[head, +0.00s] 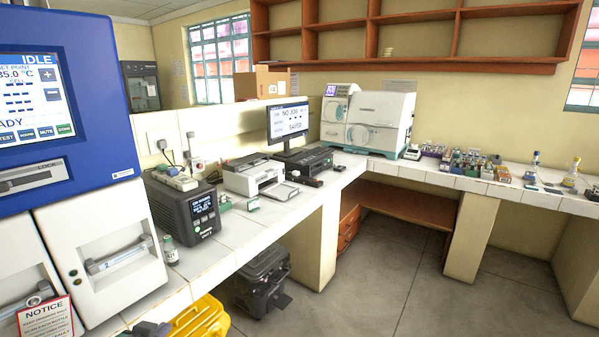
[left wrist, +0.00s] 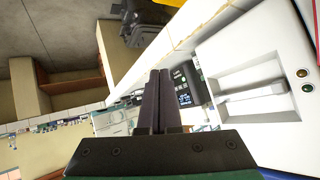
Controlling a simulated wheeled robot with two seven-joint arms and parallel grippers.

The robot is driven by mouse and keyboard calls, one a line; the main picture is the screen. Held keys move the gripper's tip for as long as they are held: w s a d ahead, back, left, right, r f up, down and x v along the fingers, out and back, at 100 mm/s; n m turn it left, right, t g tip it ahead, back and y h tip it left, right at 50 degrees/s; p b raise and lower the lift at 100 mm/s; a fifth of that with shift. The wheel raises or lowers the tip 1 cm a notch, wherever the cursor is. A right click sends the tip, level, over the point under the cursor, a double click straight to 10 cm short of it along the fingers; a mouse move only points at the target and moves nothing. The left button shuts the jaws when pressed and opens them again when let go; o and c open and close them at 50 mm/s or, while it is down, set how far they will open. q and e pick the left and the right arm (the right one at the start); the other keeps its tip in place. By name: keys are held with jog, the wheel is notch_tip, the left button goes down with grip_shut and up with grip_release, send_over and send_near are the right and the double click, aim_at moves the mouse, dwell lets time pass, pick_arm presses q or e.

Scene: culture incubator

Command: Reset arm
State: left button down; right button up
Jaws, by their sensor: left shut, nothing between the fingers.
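My left gripper (head: 147,329) shows only as a small dark piece at the bottom edge of the head view, in front of the counter. In the left wrist view, the two dark fingers of the left gripper (left wrist: 158,74) lie side by side, shut with nothing between them. The white incubator door with its bar handle (left wrist: 252,95) is to the right of the fingers there. My right gripper is in neither view.
The blue incubator (head: 90,90) with white doors (head: 105,255) stands at left. A small bottle (head: 170,250), a black device (head: 185,208) and a printer (head: 253,177) stand on the tiled counter. Open floor lies right.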

pick_arm(q)
jog(key=s+d+f+g+h, duration=0.1)
jog(key=s+d+f+g, duration=0.25)
jog(key=s+f, duration=0.45)
jog(key=s+d+f+g+h, duration=0.1)
jog(key=s+d+f+g, duration=0.3)
jog(key=s, duration=0.6)
notch_tip(320, 180, down, 23)
jog(key=s+m, duration=0.1)
jog(key=s, duration=0.2)
jog(key=s+a+f+g, duration=0.2)
jog(key=s+a+f, duration=0.1)
jog(key=s+f, duration=1.1)
jog(key=shift+s+a+f, duration=0.2)
jog(key=shift+s+a, duration=0.2)
jog(key=shift+s, duration=0.65)
